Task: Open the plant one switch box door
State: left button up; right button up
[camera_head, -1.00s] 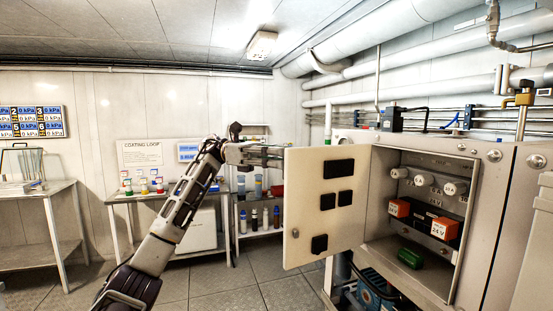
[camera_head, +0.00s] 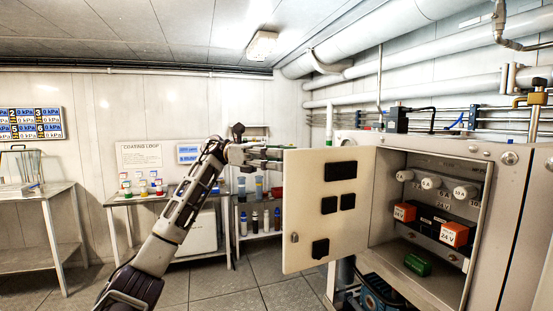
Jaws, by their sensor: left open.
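The switch box (camera_head: 384,209) stands at the right in the head view. Its pale door (camera_head: 305,225) is swung wide open to the left, showing its inner face with several black blocks. Inside the box are fuse holders (camera_head: 433,184), black and orange units marked 24 V (camera_head: 454,234) and a green block (camera_head: 417,265). My left gripper (camera_head: 268,158) is at the upper left edge of the door, open. Its fingertips reach close to or behind that edge; I cannot tell whether they touch. My right gripper is not in view.
Pipes (camera_head: 430,70) run along the wall above the box. Behind my left arm are a table with small coloured bottles (camera_head: 142,187) and a shelf with cylinders (camera_head: 266,218). Another table (camera_head: 45,198) stands at the far left. The floor (camera_head: 225,285) before the door is clear.

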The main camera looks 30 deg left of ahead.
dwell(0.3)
pick_arm(q)
jog(key=a, duration=1.2)
dwell(0.4)
jog(key=shift+s+a, duration=0.1)
dwell(0.4)
